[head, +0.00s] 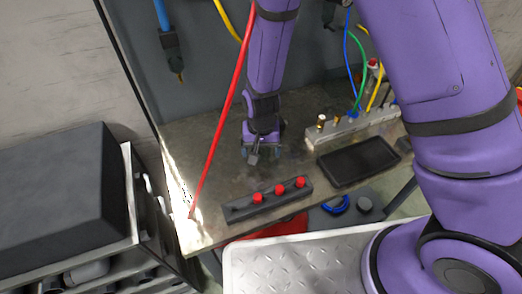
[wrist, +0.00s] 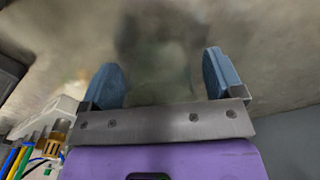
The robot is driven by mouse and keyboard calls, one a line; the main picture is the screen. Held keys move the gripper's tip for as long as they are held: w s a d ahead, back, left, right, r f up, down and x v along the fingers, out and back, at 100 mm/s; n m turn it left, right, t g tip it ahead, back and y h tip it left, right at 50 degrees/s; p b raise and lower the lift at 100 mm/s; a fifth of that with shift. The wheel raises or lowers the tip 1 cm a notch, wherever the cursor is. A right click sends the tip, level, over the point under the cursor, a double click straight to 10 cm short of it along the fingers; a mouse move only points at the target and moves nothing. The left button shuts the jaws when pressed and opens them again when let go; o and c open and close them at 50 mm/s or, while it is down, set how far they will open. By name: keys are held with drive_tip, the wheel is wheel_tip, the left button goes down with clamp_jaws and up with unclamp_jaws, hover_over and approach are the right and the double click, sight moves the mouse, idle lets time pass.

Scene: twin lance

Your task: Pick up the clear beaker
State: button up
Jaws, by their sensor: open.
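My gripper (head: 262,153) points down over the metal workbench (head: 190,150), left of the centre of its top, in the head view. In the wrist view its two blue fingers (wrist: 160,68) stand wide apart, with nothing clearly held between them.
A black rack with red knobs (head: 268,198) lies at the bench's front edge. A black tray (head: 358,161) and a metal manifold with cables (head: 352,128) stand to the right. A red hose (head: 217,130) crosses at left. A diamond-plate surface (head: 300,265) is in front.

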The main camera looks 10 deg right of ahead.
drive_tip(key=c, duration=1)
